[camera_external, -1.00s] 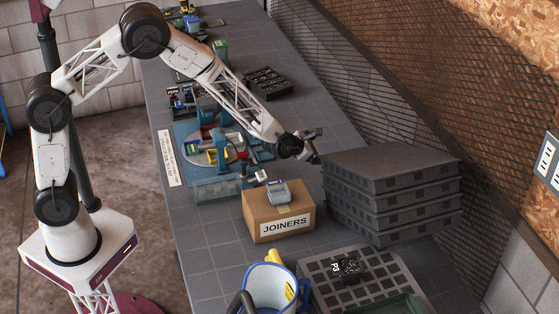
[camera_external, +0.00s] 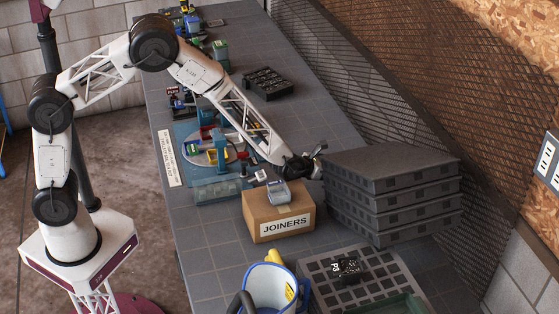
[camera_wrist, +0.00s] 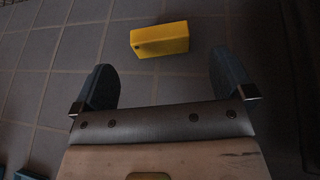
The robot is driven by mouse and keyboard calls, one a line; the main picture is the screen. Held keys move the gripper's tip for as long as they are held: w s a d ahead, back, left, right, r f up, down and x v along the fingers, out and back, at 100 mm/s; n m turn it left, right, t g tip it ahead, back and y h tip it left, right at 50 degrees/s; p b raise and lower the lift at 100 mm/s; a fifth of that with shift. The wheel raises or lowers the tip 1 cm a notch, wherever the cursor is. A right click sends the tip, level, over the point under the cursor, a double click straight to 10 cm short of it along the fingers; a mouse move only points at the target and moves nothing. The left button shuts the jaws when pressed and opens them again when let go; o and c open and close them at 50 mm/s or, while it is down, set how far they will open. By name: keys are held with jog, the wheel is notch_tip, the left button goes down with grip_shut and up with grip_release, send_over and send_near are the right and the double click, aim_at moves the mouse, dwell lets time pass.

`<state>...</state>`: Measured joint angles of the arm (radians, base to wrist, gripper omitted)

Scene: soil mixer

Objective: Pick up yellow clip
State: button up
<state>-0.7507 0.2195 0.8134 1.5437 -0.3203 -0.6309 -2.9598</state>
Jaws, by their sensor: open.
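The yellow clip (camera_wrist: 160,39) is a small yellow block lying on the grey tiled bench in the wrist view. My gripper (camera_wrist: 164,78) is open and empty, with its two dark fingers spread wide apart. The clip is ahead of the fingertips, roughly between them sideways, and appears apart from them. In the external view my gripper (camera_external: 317,160) is low behind the cardboard box and beside the stacked trays. I cannot make out this clip in the external view.
The JOINERS box (camera_external: 278,213), with a grey-blue item (camera_external: 278,192) on top, stands in front of my gripper. Stacked dark trays (camera_external: 390,185) are close on its right. A turntable with coloured bins (camera_external: 217,153) is to the left. Bench behind is partly clear.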

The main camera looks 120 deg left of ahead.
jog(key=shift+x, duration=1.25)
jog(key=shift+a+f, duration=0.1)
jog(key=shift+a, duration=0.05)
jog(key=shift+x, duration=2.5)
jog(key=c, duration=0.8)
